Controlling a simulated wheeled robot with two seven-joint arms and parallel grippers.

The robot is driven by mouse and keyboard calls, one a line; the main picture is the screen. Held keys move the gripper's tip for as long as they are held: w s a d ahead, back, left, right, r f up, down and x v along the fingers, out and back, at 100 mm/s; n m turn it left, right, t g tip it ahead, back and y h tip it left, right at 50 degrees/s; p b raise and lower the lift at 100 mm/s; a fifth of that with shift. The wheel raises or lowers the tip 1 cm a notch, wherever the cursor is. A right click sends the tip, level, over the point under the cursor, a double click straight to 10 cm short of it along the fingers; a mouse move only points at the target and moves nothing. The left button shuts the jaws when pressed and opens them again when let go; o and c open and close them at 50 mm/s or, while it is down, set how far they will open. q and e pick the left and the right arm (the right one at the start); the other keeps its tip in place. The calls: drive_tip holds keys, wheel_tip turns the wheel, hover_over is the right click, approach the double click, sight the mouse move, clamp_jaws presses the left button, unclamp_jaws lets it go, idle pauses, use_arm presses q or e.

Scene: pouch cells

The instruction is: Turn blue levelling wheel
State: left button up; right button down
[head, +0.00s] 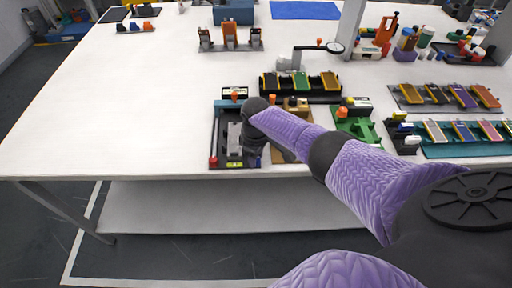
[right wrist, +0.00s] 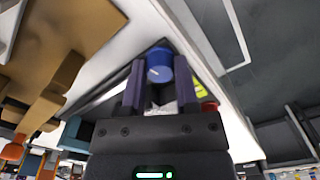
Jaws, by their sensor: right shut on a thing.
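The blue levelling wheel (right wrist: 158,66) is a short blue cylinder with a white mark on its face. In the right wrist view it sits between the two fingertips of my right gripper (right wrist: 157,78), which is shut on it. In the head view my right arm comes down over the dark fixture (head: 221,130) at the table's front edge, and the arm and gripper hide most of the wheel. My left gripper is not in view.
A red knob (head: 213,161) stands at the fixture's front left corner. A green fixture (head: 357,127) and a rack of coloured cells (head: 465,150) stand to the right. A dark rack (head: 300,96) stands behind. The table (head: 120,110) is clear to the left.

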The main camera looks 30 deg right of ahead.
drive_tip(key=c, duration=0.7)
unclamp_jaws()
drive_tip(key=shift+o, duration=0.2)
wheel_tip(320, 180, up, 9)
drive_tip(key=p, duration=0.5)
drive_tip(key=shift+r, duration=0.5)
